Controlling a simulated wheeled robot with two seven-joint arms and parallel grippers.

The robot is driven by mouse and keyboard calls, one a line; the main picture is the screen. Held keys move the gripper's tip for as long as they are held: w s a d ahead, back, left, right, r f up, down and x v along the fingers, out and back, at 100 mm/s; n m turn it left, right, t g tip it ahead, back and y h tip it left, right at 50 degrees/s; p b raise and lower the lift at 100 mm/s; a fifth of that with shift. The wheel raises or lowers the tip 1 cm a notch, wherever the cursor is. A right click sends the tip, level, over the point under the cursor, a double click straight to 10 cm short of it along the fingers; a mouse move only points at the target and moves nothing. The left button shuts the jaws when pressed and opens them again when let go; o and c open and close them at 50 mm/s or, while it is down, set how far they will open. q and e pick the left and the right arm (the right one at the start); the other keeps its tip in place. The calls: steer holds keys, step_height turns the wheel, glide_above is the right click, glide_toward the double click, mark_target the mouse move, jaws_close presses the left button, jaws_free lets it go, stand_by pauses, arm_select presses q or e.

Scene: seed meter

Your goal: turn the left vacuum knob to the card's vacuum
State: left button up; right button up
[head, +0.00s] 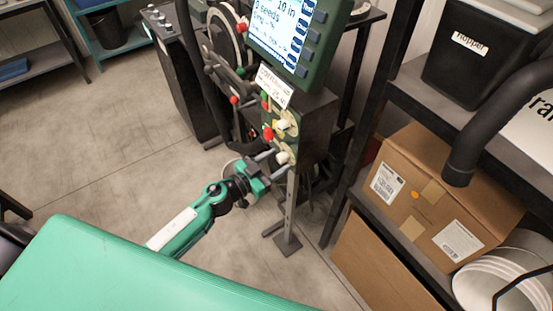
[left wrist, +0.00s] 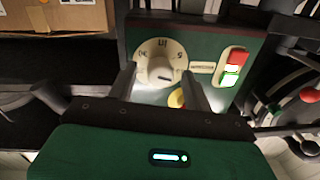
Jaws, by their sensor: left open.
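A round cream dial with a pale vacuum knob (left wrist: 160,68) fills the middle of the left wrist view, on a dark green panel (left wrist: 207,97). It appears to be the lower of two pale knobs, seen in the head view (head: 283,157); the other knob (head: 282,124) is above it. My left gripper (head: 271,162) is open, its fingers pointing at the panel. In the left wrist view its fingertips (left wrist: 159,77) lie to either side of the knob; contact cannot be told. A white card (head: 273,85) hangs below the screen, its print too small to read. My right gripper is not in view.
A lit screen (head: 282,30) stands above the panel. A metal shelf with cardboard boxes (head: 437,200) is at right.

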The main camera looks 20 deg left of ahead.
arm_select(q)
steer(key=shift+w+d, duration=0.2)
steer(key=shift+w, duration=0.05)
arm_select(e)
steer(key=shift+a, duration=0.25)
arm_select(q)
steer(key=c, duration=1)
steer(key=shift+o, duration=0.2)
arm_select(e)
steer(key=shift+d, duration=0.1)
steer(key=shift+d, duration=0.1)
